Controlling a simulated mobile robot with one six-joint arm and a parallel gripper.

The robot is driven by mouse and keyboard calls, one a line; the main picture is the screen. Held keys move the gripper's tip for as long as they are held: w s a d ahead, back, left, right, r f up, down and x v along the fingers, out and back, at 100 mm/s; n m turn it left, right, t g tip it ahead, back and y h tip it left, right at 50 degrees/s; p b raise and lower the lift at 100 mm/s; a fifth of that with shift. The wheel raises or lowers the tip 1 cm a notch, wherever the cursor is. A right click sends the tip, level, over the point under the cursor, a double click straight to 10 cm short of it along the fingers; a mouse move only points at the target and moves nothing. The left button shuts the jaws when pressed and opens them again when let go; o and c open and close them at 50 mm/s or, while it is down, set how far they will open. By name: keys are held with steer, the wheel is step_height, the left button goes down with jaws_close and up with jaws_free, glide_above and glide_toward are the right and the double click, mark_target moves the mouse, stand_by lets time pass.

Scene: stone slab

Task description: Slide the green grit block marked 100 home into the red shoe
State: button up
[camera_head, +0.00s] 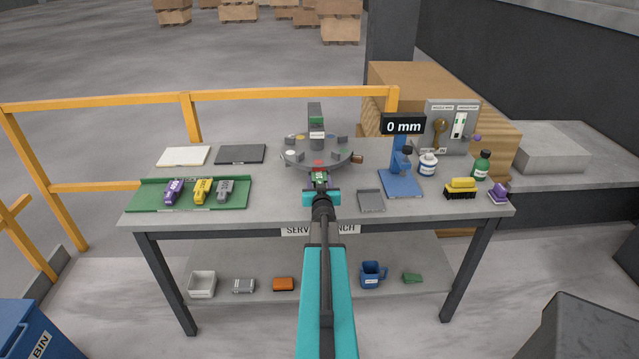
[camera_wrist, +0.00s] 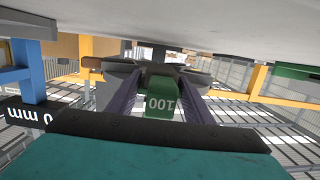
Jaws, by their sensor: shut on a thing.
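The green grit block marked 100 (camera_wrist: 161,98) sits between the two dark fingers of my gripper (camera_wrist: 160,108) in the wrist view, its number upside down. My gripper (camera_head: 320,184) is shut on the block, and the block's green top (camera_head: 319,176) shows at the near edge of the round grey turntable (camera_head: 300,163) in the head view. A red mark (camera_head: 319,162) lies on the turntable just beyond the block. The red shoe itself is too small and partly hidden, so I cannot tell whether the block touches it.
A grey post with a green part (camera_head: 316,121) rises behind the turntable. A blue gauge stand (camera_head: 400,182) with a 0 mm display (camera_head: 403,126) stands to the right.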

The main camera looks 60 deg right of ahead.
steer(key=shift+w+d, duration=0.25)
steer(key=shift+d, duration=0.15)
steer(key=o, duration=1.5)
steer(key=shift+s+a, duration=0.1)
steer(key=shift+a, duration=0.1)
steer(key=shift+b+v, duration=1.15)
steer(key=shift+v, duration=4.2)
steer(key=shift+s+a+r+p, duration=0.1)
steer(key=shift+s+r+p, duration=0.05)
steer(key=shift+p, duration=0.85)
steer(key=p, duration=0.1)
steer(key=a+p, duration=0.1)
steer(key=p, duration=0.1)
steer(key=shift+s+r, duration=0.1)
steer(key=shift+s, duration=0.25)
steer(key=shift+s+a+p, duration=0.2)
steer(key=shift+a+p, duration=0.1)
steer(key=shift+p, duration=0.4)
steer(key=shift+s+a+p, duration=0.15)
steer(key=shift+p, duration=0.2)
